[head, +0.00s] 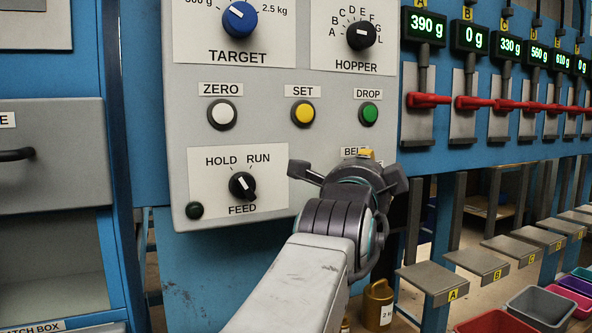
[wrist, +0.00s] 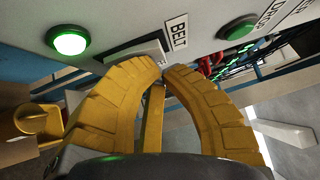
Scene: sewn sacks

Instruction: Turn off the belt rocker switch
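The belt rocker switch (wrist: 133,52) shows in the wrist view as a pale plate beside the BELT label (wrist: 176,32), partly hidden by my finger. In the head view the label (head: 353,152) is partly covered and my gripper hides the switch. A lit green lamp (wrist: 68,40) shines on the panel close to the switch. My gripper (wrist: 164,70) has its yellow fingertips almost together, with nothing seen held between them. In the head view my gripper (head: 366,154) is in front of the panel just below the label. Contact with the switch cannot be told.
The green DROP button (head: 369,113) is just above, with yellow SET (head: 303,113) and white ZERO (head: 222,113) buttons to the left. The FEED knob (head: 242,185) is left of my gripper. Red levers (head: 428,100) and grey platforms (head: 435,281) line the right.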

